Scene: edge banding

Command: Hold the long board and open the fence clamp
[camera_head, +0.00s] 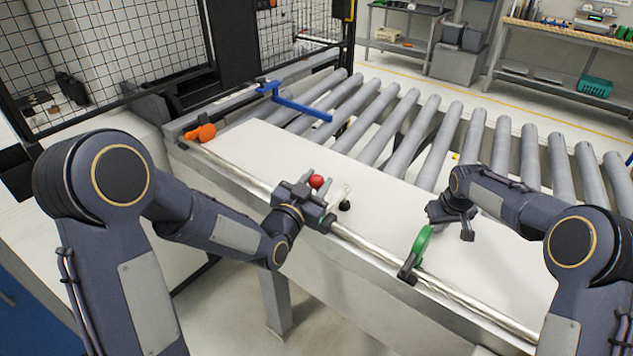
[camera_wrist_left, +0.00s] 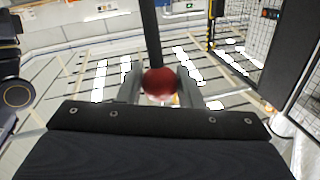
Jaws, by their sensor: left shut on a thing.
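The long board (camera_head: 300,150) is a white panel lying flat along the conveyor in the head view. My left gripper (camera_head: 318,190) is shut on a red ball knob (camera_head: 316,181) at the board's near edge. In the left wrist view the red knob (camera_wrist_left: 159,82) sits between the two fingers, with a dark rod behind it. A pale lever with a black knob (camera_head: 345,205) stands just right of that gripper. I cannot tell which part is the fence clamp. My right gripper (camera_head: 452,222) is open and empty over the board, close to a green curved handle (camera_head: 421,245).
A metal rail (camera_head: 370,248) runs along the board's near edge. An orange handle (camera_head: 200,132) is at its left end. A blue bar (camera_head: 300,106) reaches over the far side. Grey rollers (camera_head: 440,140) lie behind the board. A mesh fence (camera_head: 110,45) stands at back left.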

